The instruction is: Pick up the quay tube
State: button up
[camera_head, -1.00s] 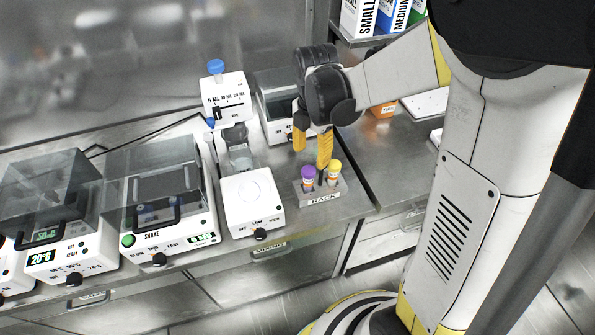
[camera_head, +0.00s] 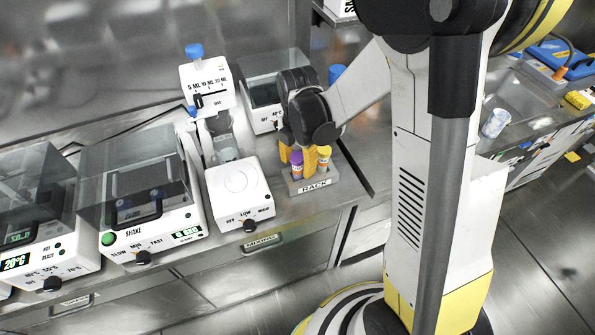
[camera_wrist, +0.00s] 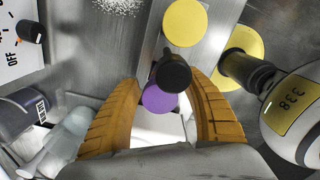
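A grey rack (camera_head: 314,188) marked RACK stands on the bench near its front edge. It holds a purple-capped tube (camera_head: 296,160) and a yellow-capped tube (camera_head: 323,158); I cannot read which is the quay tube. My gripper (camera_head: 298,157) points down over the rack, its orange fingers either side of the purple-capped tube. In the wrist view my gripper (camera_wrist: 165,100) is open, with the purple cap (camera_wrist: 159,99) and a dark round-topped piece (camera_wrist: 173,72) between the fingers. The yellow cap (camera_wrist: 185,22) lies beyond the fingertips. I see no clear finger contact with a tube.
A white mixer (camera_head: 240,190) stands just left of the rack, with a dispenser (camera_head: 207,85) behind it. A lidded shaker (camera_head: 150,225) is further left. Another lidded device (camera_head: 262,115) stands behind my gripper. Bare bench lies right of the rack.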

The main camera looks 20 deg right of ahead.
grip_shut()
jog(key=shift+r, duration=0.1)
